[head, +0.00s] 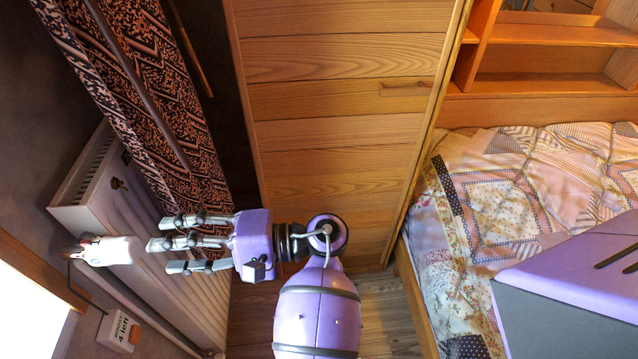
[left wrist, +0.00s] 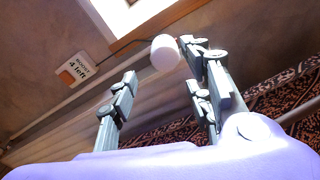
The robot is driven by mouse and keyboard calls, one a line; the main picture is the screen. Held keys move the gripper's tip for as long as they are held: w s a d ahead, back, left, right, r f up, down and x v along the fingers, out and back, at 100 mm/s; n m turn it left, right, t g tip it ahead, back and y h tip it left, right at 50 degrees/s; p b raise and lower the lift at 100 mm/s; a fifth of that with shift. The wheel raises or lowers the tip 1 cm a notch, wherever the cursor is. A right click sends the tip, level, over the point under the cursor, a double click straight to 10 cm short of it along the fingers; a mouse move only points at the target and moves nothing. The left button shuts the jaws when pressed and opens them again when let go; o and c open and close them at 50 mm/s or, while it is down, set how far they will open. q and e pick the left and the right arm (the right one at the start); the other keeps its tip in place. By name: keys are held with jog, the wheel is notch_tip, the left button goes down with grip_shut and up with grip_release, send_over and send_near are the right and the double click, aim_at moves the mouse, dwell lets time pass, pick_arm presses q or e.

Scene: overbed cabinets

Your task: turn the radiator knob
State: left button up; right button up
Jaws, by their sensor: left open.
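The white radiator knob (head: 108,251) sticks out at the near end of the radiator (head: 120,205), at the left in the head view. In the left wrist view the knob (left wrist: 165,52) shows as a round white end beyond the fingertips. My left gripper (head: 168,243) points left at the knob, with its fingers spread and nothing between them. In the head view a small gap shows between the fingertips and the knob. In the left wrist view the gripper (left wrist: 158,75) is open, and the knob appears nearer the right-hand fingers. My right gripper is not in view.
A patterned curtain (head: 150,100) hangs beside the radiator, behind my gripper. A small sign (head: 118,331) reading "4 left" is near the knob. A wooden cabinet (head: 340,130) stands behind my arm. A bed with a patchwork cover (head: 520,200) is at the right.

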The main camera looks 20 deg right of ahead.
pick_arm(q)
jog(key=shift+v, duration=1.55)
jog(key=shift+f, duration=0.1)
